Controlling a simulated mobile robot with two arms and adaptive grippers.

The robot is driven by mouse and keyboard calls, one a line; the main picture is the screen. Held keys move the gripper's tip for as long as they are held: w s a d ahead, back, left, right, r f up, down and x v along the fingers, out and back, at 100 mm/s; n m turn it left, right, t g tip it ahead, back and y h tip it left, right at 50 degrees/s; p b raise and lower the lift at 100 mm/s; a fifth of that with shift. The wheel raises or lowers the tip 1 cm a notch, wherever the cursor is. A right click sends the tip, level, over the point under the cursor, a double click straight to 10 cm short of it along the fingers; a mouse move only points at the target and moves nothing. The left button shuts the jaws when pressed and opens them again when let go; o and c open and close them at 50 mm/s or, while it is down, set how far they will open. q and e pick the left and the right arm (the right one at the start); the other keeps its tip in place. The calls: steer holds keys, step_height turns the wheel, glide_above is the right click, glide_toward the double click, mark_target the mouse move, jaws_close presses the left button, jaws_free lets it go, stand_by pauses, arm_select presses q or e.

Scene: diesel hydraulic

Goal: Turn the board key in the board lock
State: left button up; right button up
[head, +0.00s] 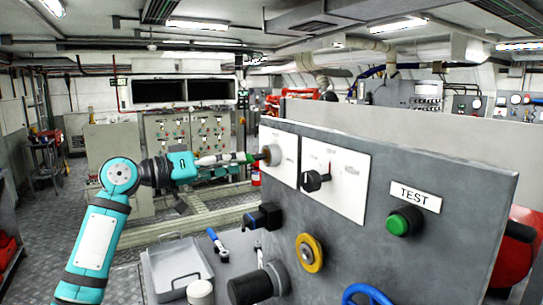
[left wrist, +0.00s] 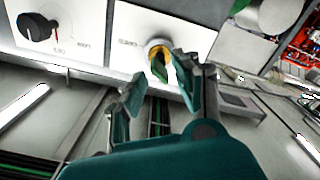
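The board lock (head: 270,154) is a round metal collar on a white plate at the upper left of the grey panel. In the left wrist view it shows as a brass-coloured ring (left wrist: 158,46), with a yellowish piece, seemingly the board key (left wrist: 160,70), sticking out. My left gripper (head: 247,158) points at the lock from the left, its tips close to it. In the left wrist view its two teal fingers (left wrist: 160,82) are apart, with the key's end between or just beyond the tips. I cannot tell whether a finger touches it. My right gripper is out of view.
Beside the lock is a black selector knob (head: 314,180), also in the left wrist view (left wrist: 38,28). Lower on the panel (head: 440,165) are a green TEST button (head: 404,221), a yellow ring (head: 309,253) and a blue handwheel (head: 367,295). A grey tray (head: 176,272) stands below left.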

arm_select(q)
steer(key=n, duration=0.4)
steer(key=shift+n, duration=0.3)
steer(key=shift+p+x, duration=0.8)
steer(key=shift+x, duration=0.95)
jaws_close()
